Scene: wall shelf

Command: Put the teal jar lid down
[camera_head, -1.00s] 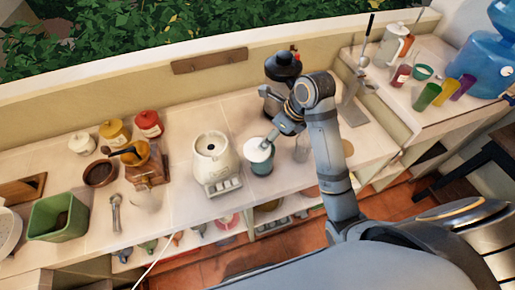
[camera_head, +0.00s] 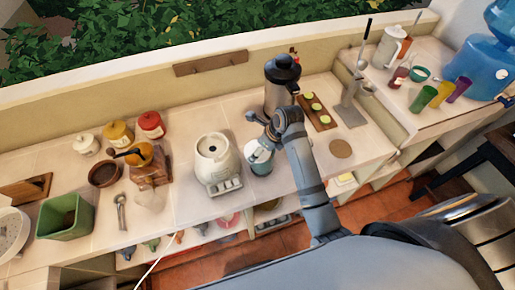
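A teal jar (camera_head: 260,166) stands on the counter just right of the white grinder-like appliance, with a pale top partly covered by my arm's end. I cannot make out a separate teal lid; whether the pale top is the lid or the jar's opening is unclear. My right gripper (camera_head: 264,141) is over the jar, at the end of the arm coming in from the right. Its fingers are small and partly hidden by the wrist, so I cannot tell whether they hold anything. My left gripper is not in view.
The white appliance (camera_head: 217,162) is close left of the jar. A dark-topped steel flask (camera_head: 281,84) and a wooden board with green-topped pieces (camera_head: 318,112) stand behind and right. A round cork-coloured mat (camera_head: 340,149) lies on bare counter to the right.

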